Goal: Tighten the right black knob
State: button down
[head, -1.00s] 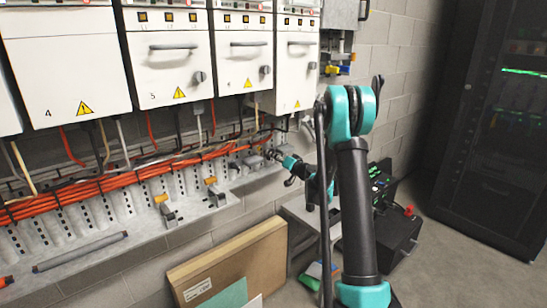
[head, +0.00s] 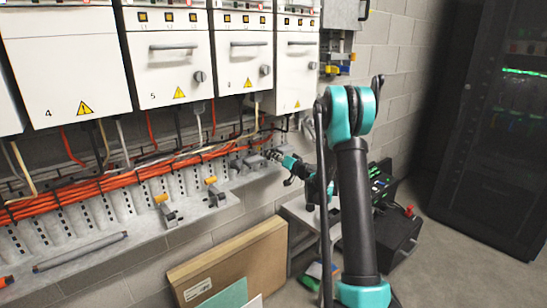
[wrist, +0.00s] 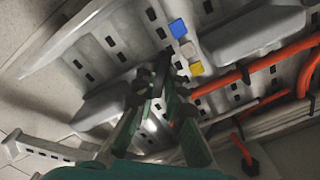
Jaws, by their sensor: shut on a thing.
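My gripper (head: 273,156) is at the right end of the grey rail (head: 232,188), below the white cabinets. In the wrist view, the green fingers of my gripper (wrist: 163,78) close around a small dark part, which looks like the black knob (wrist: 162,62), by the perforated metal. The fingers hide most of it, and its turn cannot be read. In the head view the held knob is too small and covered to make out.
Orange cables (head: 110,180) run along the rail, close to my gripper in the wrist view (wrist: 255,68). Grey blocks flank the fingers, one on the right (wrist: 255,32). White cabinets (head: 170,62) hang above. A cardboard panel (head: 235,262) leans below. A dark rack (head: 495,130) stands right.

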jog(key=shift+f+m, duration=0.1)
jog(key=shift+m, duration=9.7)
jog(key=c, duration=1.6)
grip_release()
jog(key=v, duration=1.2)
